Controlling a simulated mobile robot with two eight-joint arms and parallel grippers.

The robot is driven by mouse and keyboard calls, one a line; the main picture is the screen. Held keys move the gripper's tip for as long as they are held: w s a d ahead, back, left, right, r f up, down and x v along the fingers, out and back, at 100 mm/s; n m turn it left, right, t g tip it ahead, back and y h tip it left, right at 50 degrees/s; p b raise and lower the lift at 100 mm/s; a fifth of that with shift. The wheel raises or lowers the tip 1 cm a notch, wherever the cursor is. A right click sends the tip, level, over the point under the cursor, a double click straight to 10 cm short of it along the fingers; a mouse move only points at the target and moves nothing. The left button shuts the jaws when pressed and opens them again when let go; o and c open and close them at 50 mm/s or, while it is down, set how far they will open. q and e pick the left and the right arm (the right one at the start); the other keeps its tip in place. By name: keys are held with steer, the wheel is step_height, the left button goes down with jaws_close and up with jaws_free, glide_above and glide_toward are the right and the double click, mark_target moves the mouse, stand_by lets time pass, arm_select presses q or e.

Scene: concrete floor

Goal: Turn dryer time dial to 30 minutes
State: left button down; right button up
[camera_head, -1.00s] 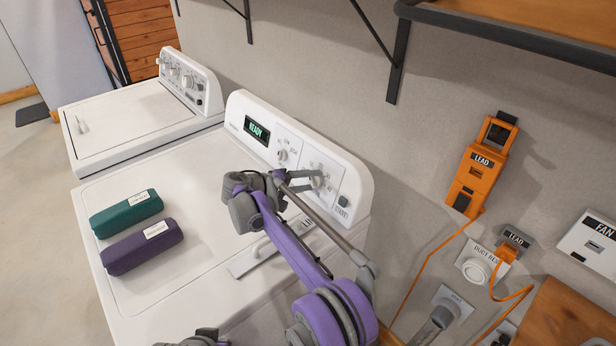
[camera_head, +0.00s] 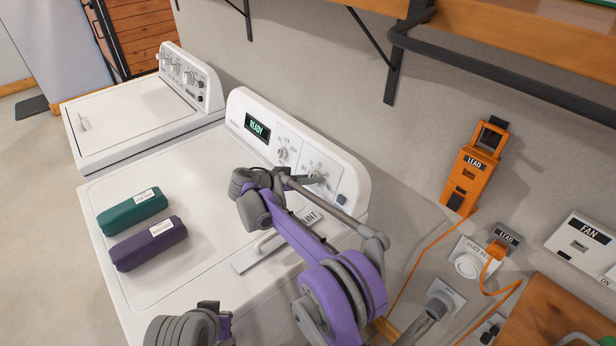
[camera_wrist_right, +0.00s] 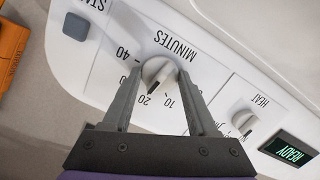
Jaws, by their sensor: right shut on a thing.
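The dryer (camera_head: 150,290) is white, with a control panel (camera_head: 245,105) along its back. The time dial (camera_wrist_right: 158,70) is a white knob with a dark pointer mark, on the area labelled MINUTES. In the wrist view the print is upside down. The mark points between 10 and 20, nearer 20. My right gripper (camera_wrist_right: 161,76) is shut on the dial, one finger on each side. The left finger covers the print between 20 and 40. In the head view the dial (camera_head: 318,177) is partly behind my right arm.
The heat knob (camera_wrist_right: 244,122) and the READY display (camera_wrist_right: 290,152) are beside the time dial, with a start button (camera_wrist_right: 75,25) on its other side. Teal (camera_head: 132,210) and purple (camera_head: 148,244) cases lie on the dryer top. A shelf (camera_head: 520,50) overhangs at the right.

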steer(key=m, duration=0.3)
steer(key=shift+r+y+p, duration=0.15)
steer(key=shift+y+p, duration=0.15)
steer(key=shift+p, duration=0.1)
arm_select(q)
steer(key=shift+w+r+p, duration=0.2)
steer(key=shift+w+r, duration=0.25)
steer(key=shift+r, duration=0.25)
steer(key=shift+w+r+p, duration=0.15)
steer(key=shift+w+r, duration=0.25)
steer(key=shift+r, duration=0.3)
arm_select(e)
steer(key=shift+d+m+t, duration=0.1)
steer(key=shift+m+t, duration=0.3)
steer(key=shift+m, duration=1.2)
steer(key=o, duration=1.4)
steer(key=shift+s, duration=0.1)
